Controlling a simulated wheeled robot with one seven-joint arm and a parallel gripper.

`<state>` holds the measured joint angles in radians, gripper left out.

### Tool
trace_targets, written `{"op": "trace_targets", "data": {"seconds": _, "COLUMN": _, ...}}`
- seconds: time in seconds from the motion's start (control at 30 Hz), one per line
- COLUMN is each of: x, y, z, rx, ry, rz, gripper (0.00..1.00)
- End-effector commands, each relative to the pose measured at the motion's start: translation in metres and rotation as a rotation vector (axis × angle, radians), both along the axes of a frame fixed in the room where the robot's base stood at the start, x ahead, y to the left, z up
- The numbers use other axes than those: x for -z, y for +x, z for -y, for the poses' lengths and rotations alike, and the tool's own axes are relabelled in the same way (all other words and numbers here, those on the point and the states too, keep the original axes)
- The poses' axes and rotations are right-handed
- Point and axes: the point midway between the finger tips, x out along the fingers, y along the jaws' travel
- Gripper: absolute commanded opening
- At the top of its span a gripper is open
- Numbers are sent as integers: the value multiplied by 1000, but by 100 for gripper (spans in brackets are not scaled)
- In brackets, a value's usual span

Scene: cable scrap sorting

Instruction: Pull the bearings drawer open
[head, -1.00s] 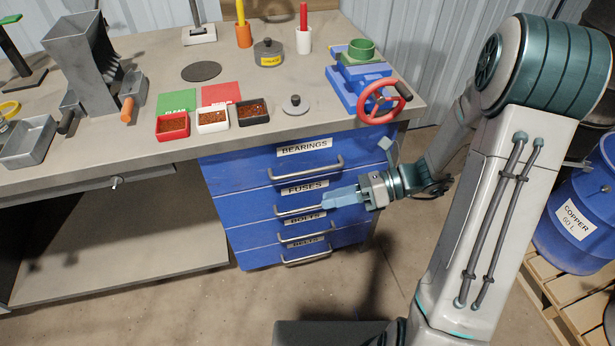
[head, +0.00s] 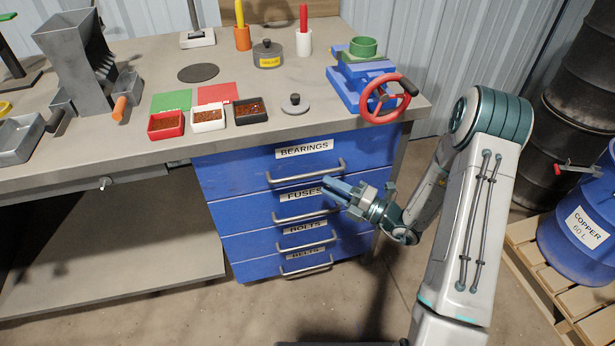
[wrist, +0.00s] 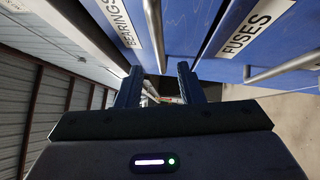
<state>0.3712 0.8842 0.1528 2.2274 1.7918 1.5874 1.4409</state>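The bearings drawer (head: 240,170) is the top blue drawer under the bench, with a "BEARINGS" label and a grey bar handle (head: 310,175). My gripper (head: 335,190) is in front of the drawer stack, just below the right part of that handle and near the fuses label. In the wrist view my gripper (wrist: 160,80) has its two fingers apart, with nothing clearly held between them. The bearings label (wrist: 121,20) shows at upper left there, and the fuses label (wrist: 253,27) at upper right.
The fuses drawer handle (head: 308,214) is close below my gripper. The bolts and belts drawers are lower still. A blue vise with a red handwheel (head: 385,98) stands on the bench above. A blue copper drum (head: 590,215) stands on a pallet at the right.

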Motion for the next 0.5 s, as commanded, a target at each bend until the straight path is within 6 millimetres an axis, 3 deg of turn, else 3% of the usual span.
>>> {"op": "trace_targets", "data": {"seconds": 0.2, "x": -6, "y": 20, "z": -39, "rx": -5, "ry": -1, "rz": 3, "gripper": 34}}
{"op": "trace_targets", "data": {"seconds": 0.5, "x": -10, "y": 34, "z": -63, "rx": 0, "ry": -2, "rz": 1, "gripper": 34}}
